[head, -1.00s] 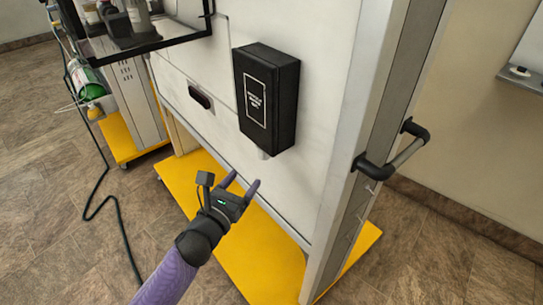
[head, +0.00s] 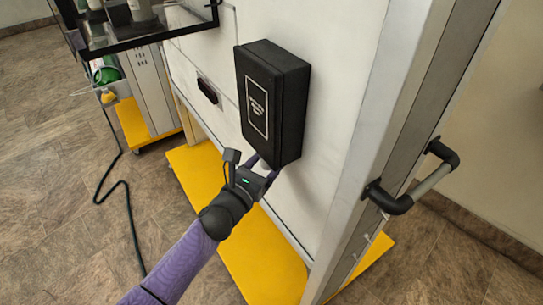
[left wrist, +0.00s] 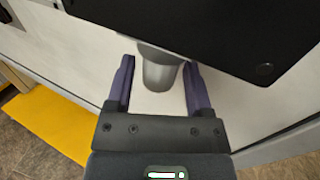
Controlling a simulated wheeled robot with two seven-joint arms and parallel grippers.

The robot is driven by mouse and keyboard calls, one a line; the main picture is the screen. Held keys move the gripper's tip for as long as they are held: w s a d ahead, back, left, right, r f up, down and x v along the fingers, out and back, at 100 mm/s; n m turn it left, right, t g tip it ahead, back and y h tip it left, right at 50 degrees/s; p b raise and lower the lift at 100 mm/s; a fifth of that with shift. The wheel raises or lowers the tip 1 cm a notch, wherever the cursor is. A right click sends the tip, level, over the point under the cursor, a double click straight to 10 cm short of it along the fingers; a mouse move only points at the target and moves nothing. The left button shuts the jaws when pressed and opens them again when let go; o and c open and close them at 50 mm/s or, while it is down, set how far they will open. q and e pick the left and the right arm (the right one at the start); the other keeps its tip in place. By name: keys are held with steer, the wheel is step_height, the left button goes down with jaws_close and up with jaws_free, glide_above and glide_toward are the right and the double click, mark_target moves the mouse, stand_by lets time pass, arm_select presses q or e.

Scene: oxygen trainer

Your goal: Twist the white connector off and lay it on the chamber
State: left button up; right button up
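The connector (left wrist: 160,74), a pale grey-white cylinder, sticks out below the black box (head: 272,100) on the chamber's white front panel (head: 335,100). My left gripper (head: 264,165) is right under the box. In the left wrist view its two purple fingers (left wrist: 157,68) are open, one on each side of the connector, with a visible gap on both sides. The connector's upper end is hidden by the box, which also shows there as a dark underside (left wrist: 215,30). My right gripper is not in view.
A black and grey handle (head: 415,178) stands out from the metal frame post at the right. A yellow base (head: 255,260) lies below the panel. A black-rimmed tray (head: 150,35) is at the upper left.

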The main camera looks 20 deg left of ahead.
arm_select(q)
steer(key=c, duration=0.5)
jaws_close()
steer(key=shift+a+m+g+h, duration=0.2)
steer(key=shift+m+g+h, duration=0.1)
steer(key=shift+m+h, duration=0.6)
steer(key=shift+w+f+m+g+h+b, duration=0.15)
steer(key=shift+m+g+h+b, duration=0.3)
steer(key=shift+h, duration=0.55)
steer(key=shift+a+m+h, duration=0.15)
steer(key=shift+m+h, duration=0.1)
steer(key=shift+h, duration=0.15)
steer(key=shift+g, duration=0.25)
